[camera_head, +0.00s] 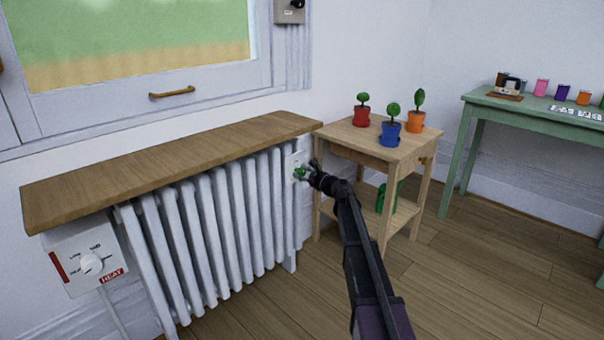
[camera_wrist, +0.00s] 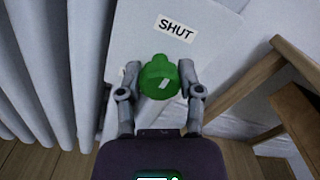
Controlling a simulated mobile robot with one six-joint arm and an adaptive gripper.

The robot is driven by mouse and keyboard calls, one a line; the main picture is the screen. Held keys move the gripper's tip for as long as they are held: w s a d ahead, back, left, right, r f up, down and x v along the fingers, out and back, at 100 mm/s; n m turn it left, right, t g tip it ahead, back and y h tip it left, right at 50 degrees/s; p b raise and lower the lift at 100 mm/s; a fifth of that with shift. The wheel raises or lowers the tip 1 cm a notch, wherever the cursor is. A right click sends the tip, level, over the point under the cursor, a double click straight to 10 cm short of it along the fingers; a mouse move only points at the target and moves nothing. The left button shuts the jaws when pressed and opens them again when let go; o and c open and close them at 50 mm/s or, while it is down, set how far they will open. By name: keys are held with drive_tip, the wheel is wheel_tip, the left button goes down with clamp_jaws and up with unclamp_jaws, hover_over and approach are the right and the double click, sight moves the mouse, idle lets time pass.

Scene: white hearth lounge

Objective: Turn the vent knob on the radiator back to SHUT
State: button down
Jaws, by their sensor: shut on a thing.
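The green vent knob (camera_wrist: 158,80) is on a white plate (camera_wrist: 205,28) at the right end of the white radiator (camera_head: 215,235). The plate carries a SHUT label (camera_wrist: 176,28) above and slightly right of the knob. A pale mark on the knob's face sits toward its lower right. My gripper (camera_wrist: 157,82) is shut on the knob, with one finger on each side of it. In the head view, my gripper (camera_head: 305,172) reaches the radiator's right end and the knob (camera_head: 299,173) is partly hidden by it.
A wooden stand (camera_head: 345,140) with potted plants is close to the right of my gripper; its legs show in the wrist view. A wooden shelf (camera_head: 170,165) tops the radiator. A white HEAT dial box (camera_head: 85,258) is at its left end. Open floor (camera_head: 470,280) lies at right.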

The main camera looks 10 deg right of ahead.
drive_tip(key=shift+c, duration=1.3)
unclamp_jaws()
drive_tip(key=shift+w, duration=0.1)
drive_tip(key=v, duration=1.2)
drive_tip(key=shift+a, duration=0.1)
